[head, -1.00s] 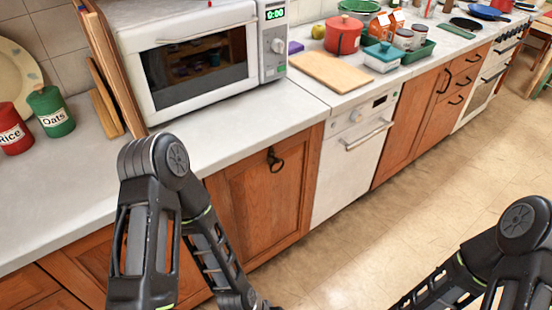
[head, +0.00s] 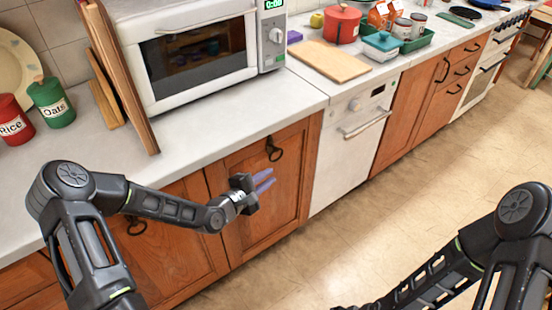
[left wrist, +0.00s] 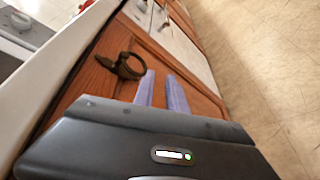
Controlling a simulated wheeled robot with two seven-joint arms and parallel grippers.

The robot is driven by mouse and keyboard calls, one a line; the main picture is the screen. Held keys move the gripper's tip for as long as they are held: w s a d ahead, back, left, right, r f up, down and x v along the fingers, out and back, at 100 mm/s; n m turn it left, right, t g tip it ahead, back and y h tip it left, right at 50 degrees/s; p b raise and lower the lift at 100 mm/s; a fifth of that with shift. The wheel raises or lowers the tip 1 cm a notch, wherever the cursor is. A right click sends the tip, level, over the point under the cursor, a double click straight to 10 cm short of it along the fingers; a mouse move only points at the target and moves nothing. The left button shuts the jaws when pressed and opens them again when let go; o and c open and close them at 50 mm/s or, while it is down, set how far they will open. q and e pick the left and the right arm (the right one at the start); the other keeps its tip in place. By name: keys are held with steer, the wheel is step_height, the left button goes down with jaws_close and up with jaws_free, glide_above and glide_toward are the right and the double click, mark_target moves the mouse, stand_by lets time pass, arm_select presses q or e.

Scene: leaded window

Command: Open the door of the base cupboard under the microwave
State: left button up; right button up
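The base cupboard under the microwave has a brown wooden door (head: 285,205) that is shut. Its dark ring handle (head: 273,150) sits near the door's top and also shows in the left wrist view (left wrist: 124,66). My left gripper (head: 265,181) is in front of this door, a little below the handle and apart from it. Its two bluish fingers (left wrist: 161,92) have a gap between them with nothing held. In the left wrist view the handle is just left of the fingertips. My right gripper is out of view; only its arm shows at lower right.
The white microwave (head: 195,55) stands on the pale counter (head: 225,125) above. Another wooden door (head: 165,255) with a dark handle is to the left, partly behind my left arm. A white dishwasher (head: 345,155) is to the right. The floor (head: 400,200) in front is clear.

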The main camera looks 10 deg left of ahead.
mark_target(273, 162)
arm_select(q)
steer(key=shift+w+a+r+n+t, duration=0.15)
steer(key=shift+w+a+r+n, duration=0.15)
steer(key=shift+a+r, duration=0.15)
steer(key=shift+w+a+r+n+t, duration=0.15)
steer(key=shift+w+a+r+n, duration=0.1)
steer(key=shift+a+r, duration=0.2)
steer(key=shift+w+f, duration=0.1)
steer(key=p+x, duration=0.1)
steer(key=x, duration=0.6)
steer(key=shift+w+d+f, duration=0.1)
steer(key=shift+w+f, duration=0.05)
steer(key=shift+w, duration=0.1)
jaws_close()
stand_by(0.7)
